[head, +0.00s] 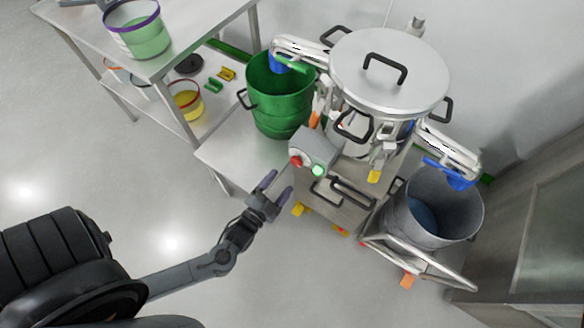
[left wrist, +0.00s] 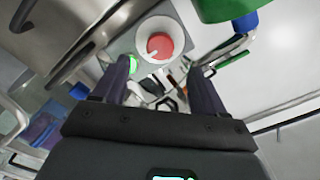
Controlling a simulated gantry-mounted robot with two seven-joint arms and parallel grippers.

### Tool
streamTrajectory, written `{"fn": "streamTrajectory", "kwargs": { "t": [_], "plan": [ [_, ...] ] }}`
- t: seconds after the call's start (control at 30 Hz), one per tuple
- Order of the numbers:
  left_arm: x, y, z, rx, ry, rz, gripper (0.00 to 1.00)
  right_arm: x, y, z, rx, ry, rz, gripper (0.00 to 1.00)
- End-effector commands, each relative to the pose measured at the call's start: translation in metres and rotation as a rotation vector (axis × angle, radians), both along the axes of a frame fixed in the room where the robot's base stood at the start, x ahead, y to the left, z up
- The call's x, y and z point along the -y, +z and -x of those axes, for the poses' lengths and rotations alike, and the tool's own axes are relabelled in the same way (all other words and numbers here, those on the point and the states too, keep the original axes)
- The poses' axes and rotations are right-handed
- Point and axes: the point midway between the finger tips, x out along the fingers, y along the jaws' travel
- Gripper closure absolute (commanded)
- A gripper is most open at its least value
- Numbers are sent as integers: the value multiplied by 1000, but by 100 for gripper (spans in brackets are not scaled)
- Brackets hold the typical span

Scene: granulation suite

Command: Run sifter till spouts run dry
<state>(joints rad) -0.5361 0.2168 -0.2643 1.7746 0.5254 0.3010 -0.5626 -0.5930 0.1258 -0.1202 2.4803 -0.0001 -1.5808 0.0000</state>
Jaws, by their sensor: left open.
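The sifter (head: 350,95) is a round steel drum with a lid and black handles on a wheeled base. Its control box shows a red knob (head: 295,161) and a green light (head: 318,170) that looks lit. My left gripper (head: 279,184) is open and empty, just short of the box. In the left wrist view the red knob (left wrist: 159,46) lies ahead between the fingers, apart from them. One blue-ended spout (head: 281,63) points into a green bucket (head: 280,108); another (head: 450,174) hangs over a grey bucket (head: 430,225). I cannot tell whether anything flows. My right gripper is out of view.
A steel shelf table (head: 185,45) at upper left carries a tub of green material (head: 140,32) and, lower, a yellow tub (head: 187,100). The grey bucket stands on a steel stand at right, near a cabinet (head: 550,220). Floor left of the sifter is clear.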

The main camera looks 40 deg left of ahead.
Motion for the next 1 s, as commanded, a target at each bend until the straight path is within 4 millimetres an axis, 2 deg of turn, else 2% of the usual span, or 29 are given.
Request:
{"fn": "streamTrajectory", "kwargs": {
  "t": [0.2,0.4,0.6,0.9,1.0],
  "plan": [
    [-6,-2,-37,3,-1,-2,28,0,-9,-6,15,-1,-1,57],
    [-10,-2,-61,1,0,-1,28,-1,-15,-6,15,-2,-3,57],
    [-11,-1,-72,1,-1,-1,28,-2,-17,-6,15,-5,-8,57],
    [-12,0,-73,-1,-1,-1,28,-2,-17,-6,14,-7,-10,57],
    [-12,0,-73,-1,-1,-1,42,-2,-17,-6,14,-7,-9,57]
  ]
}}
